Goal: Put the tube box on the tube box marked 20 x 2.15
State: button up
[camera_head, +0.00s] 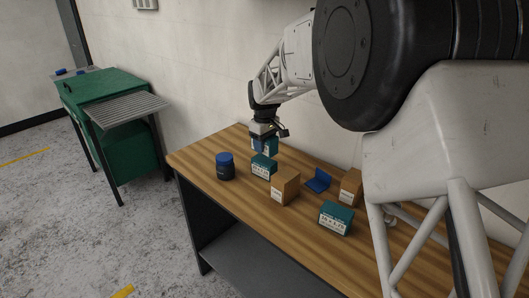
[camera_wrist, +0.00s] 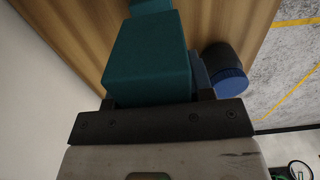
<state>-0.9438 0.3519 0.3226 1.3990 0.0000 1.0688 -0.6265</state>
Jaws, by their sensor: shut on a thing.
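My gripper (camera_head: 264,137) is shut on a teal tube box (camera_head: 270,147) above the far part of the wooden table. The held box (camera_wrist: 150,62) fills the middle of the wrist view, between the fingers. A second teal tube box (camera_head: 262,167) with a white label stands on the table just below the held one. I cannot tell whether they touch. A third teal tube box (camera_head: 336,217) with a white label stands nearer the front right. The label print is too small to read surely. Another teal piece (camera_wrist: 150,5) shows at the top of the wrist view.
A dark jar with a blue lid (camera_head: 225,166) stands left of the second box; it also shows in the wrist view (camera_wrist: 230,78). Brown cartons (camera_head: 285,187) (camera_head: 350,187) and a blue object (camera_head: 317,180) are to the right. The wooden table (camera_head: 235,195) is bare along its front left.

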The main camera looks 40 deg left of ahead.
jog(key=shift+a, duration=0.1)
dwell(0.3)
jog(key=shift+f, duration=1.7)
jog(key=shift+f, duration=0.15)
jog(key=o, duration=1)
notch_tip(320, 180, up, 12)
jog(key=shift+r, duration=0.15)
